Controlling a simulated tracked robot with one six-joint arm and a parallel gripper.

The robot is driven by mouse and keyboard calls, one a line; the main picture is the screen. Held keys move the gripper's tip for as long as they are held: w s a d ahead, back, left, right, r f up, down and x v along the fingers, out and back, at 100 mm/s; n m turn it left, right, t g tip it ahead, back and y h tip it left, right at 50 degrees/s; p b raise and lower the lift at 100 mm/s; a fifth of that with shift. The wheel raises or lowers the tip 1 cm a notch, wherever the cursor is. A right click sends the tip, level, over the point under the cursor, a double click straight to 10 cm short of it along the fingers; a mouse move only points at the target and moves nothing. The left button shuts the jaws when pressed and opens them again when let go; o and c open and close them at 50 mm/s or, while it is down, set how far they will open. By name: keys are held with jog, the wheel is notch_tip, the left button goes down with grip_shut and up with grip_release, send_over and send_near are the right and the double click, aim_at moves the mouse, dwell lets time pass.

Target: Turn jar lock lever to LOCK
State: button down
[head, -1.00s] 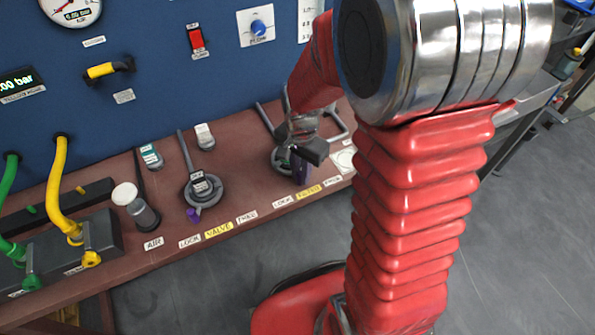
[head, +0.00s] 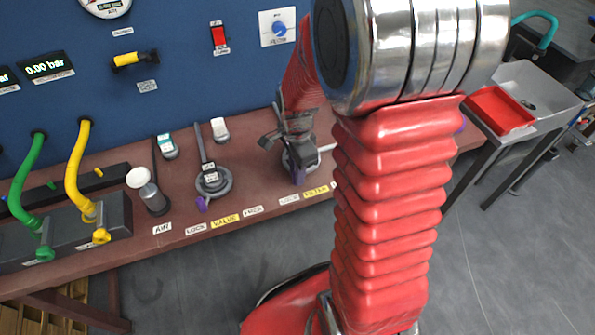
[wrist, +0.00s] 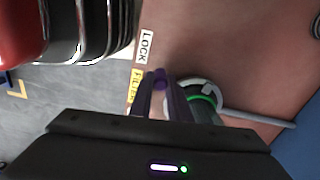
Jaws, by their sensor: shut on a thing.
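The purple lever (head: 298,174) stands at the front of the grey round filter fitting on the bench. In the wrist view the purple lever (wrist: 161,84) lies between the fingers of my gripper (wrist: 160,92), which is shut on it. The lever's tip points toward the bench edge by the yellow FILTER label (wrist: 135,87). The LOCK label (wrist: 146,47) is beside it, farther up in the wrist view. A green ring (wrist: 208,102) shows on the fitting. In the head view my gripper and arm hide part of the fitting and the FREE label.
A second grey fitting (head: 213,182) with its own purple lever (head: 202,204) stands left at the VALVE label (head: 225,221). A red tray (head: 500,110) is on the right. The floor before the bench is clear.

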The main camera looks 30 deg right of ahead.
jog(key=shift+a, duration=0.1)
dwell(0.4)
jog(key=c, duration=1.7)
grip_release()
jog(key=shift+o, duration=0.2)
notch_tip(320, 180, up, 14)
jog(key=shift+f, duration=0.15)
